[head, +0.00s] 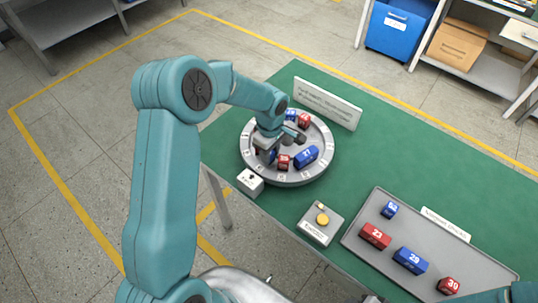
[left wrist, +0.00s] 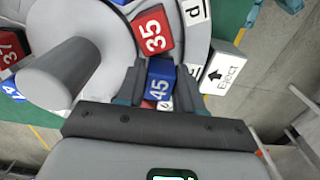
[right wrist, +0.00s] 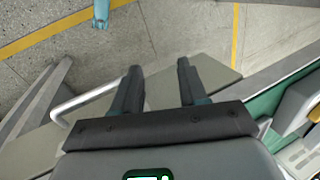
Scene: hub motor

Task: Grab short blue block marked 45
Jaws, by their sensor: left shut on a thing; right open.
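The short blue block marked 45 (left wrist: 160,78) sits between the fingers of my left gripper (left wrist: 162,86), which is shut on it, in the left wrist view. In the head view my left gripper (head: 266,146) is low over the round grey turntable (head: 291,180), and the block is mostly hidden there. A red block marked 35 (left wrist: 152,31) lies just beyond the held block; it also shows in the head view (head: 284,162). My right gripper (right wrist: 158,88) is open and empty, over the floor beside a table edge in the right wrist view.
A longer blue block (head: 306,156) and other red and blue blocks lie on the turntable around its central post (left wrist: 62,77). The Eject box (head: 250,182) and a yellow-button box (head: 320,223) stand in front. A grey tray (head: 358,237) at right holds several blocks.

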